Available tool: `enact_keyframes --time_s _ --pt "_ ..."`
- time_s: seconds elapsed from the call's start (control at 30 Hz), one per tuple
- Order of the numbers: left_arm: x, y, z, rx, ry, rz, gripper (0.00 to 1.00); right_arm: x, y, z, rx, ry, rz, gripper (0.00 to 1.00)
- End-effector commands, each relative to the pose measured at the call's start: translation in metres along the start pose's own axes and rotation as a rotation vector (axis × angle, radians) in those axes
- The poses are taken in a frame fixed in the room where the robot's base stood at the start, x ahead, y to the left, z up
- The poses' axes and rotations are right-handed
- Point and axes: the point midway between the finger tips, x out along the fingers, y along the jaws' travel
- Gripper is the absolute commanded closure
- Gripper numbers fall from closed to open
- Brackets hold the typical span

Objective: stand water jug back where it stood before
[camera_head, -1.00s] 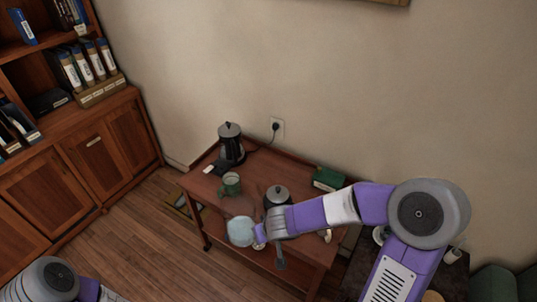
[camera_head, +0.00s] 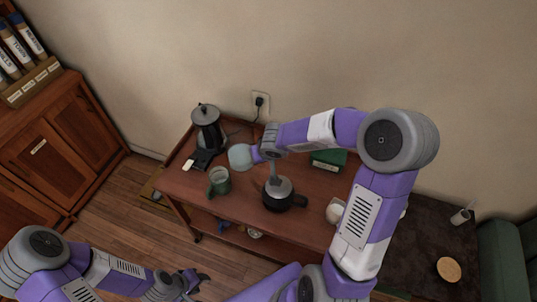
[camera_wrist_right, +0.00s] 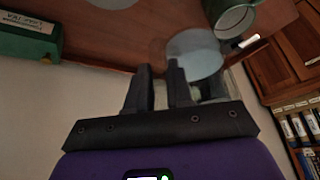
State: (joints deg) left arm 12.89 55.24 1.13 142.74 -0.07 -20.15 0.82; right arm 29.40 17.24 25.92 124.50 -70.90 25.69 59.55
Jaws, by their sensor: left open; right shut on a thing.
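A pale, translucent vessel that appears to be the water jug (camera_head: 240,156) is held above the back of the wooden table (camera_head: 235,208). My right gripper (camera_head: 258,152) is shut on it. In the right wrist view the jug (camera_wrist_right: 195,57) shows as a pale disc with clear glass, just beyond the fingers (camera_wrist_right: 160,75) and partly hidden by them. I cannot tell how far the jug is above the table. My left gripper (camera_head: 192,281) is open and empty, low in front of the table.
A black kettle (camera_head: 207,130) stands left of the jug and a green mug (camera_head: 218,181) stands just in front of it. A green box (camera_head: 328,160) lies near the wall. Bare tabletop shows between the mug and pot.

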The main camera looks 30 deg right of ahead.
Motion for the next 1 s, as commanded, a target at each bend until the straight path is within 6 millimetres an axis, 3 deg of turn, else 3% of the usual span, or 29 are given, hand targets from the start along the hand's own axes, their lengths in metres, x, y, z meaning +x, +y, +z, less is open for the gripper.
enact_keyframes --time_s 0.03,0.1,0.3,0.43,0.67,1.0 --pt "0.015 -0.006 -0.001 0.0 0.0 0.0 0.57 0.017 0.016 -0.01 0.029 0.013 0.012 1.0" --pt "0.025 -0.009 -0.001 0.0 0.0 0.0 0.57 0.029 0.037 -0.022 0.061 0.016 0.026 1.0" --pt "0.046 -0.017 -0.002 0.0 0.0 0.0 0.57 0.05 0.088 -0.05 0.117 0.024 0.056 1.0" --pt "0.055 -0.021 -0.003 0.0 0.0 0.0 0.57 0.055 0.111 -0.062 0.136 0.025 0.066 1.0" --pt "0.061 -0.023 -0.003 0.0 0.001 0.0 0.57 0.06 0.128 -0.07 0.145 0.024 0.071 1.0" --pt "0.074 -0.028 -0.004 0.0 0.001 0.0 0.57 0.102 0.13 -0.049 0.144 0.022 0.071 1.0"
